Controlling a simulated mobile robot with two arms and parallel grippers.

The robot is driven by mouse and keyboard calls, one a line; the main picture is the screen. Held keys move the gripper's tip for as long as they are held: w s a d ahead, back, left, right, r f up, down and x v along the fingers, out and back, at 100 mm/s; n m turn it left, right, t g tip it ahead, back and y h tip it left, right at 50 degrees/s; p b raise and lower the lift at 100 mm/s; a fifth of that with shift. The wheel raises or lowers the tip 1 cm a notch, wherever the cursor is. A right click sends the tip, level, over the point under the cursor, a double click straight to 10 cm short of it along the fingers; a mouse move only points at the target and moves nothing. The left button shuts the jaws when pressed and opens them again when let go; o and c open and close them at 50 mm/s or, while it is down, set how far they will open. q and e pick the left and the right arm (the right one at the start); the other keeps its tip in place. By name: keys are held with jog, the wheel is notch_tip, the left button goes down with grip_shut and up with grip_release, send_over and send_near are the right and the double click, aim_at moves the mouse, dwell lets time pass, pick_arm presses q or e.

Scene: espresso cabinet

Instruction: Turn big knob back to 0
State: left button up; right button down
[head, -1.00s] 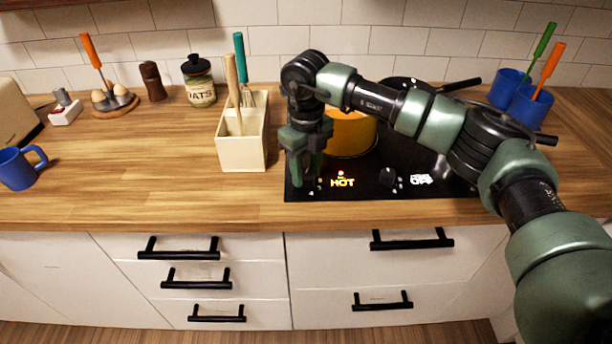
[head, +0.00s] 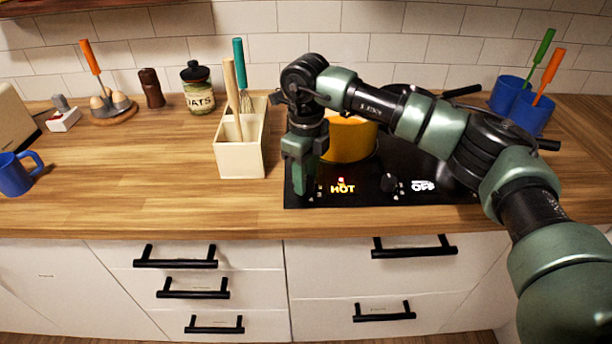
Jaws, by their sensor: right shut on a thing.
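The black cooktop (head: 445,197) is set on the wooden counter. Its left display reads HOT in yellow with a red light, and its right display reads OFF in white. My right gripper (head: 301,188) points down at the cooktop's front left, left of the HOT display. It is shut over the spot of the left knob, which its fingers hide, so I cannot see the knob's angle. A second black knob (head: 389,182) stands uncovered between the two displays. My left gripper is not in view.
An orange pot (head: 350,140) stands on the cooktop just behind my right gripper. A cream utensil box (head: 240,158) is close on the left. Blue cups (head: 530,114) are at the back right.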

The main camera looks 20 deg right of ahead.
jog(key=shift+r, duration=0.15)
jog(key=c, duration=0.9)
grip_release()
notch_tip(320, 180, up, 8)
jog(key=shift+f+b, duration=0.15)
jog(key=shift+b, duration=0.4)
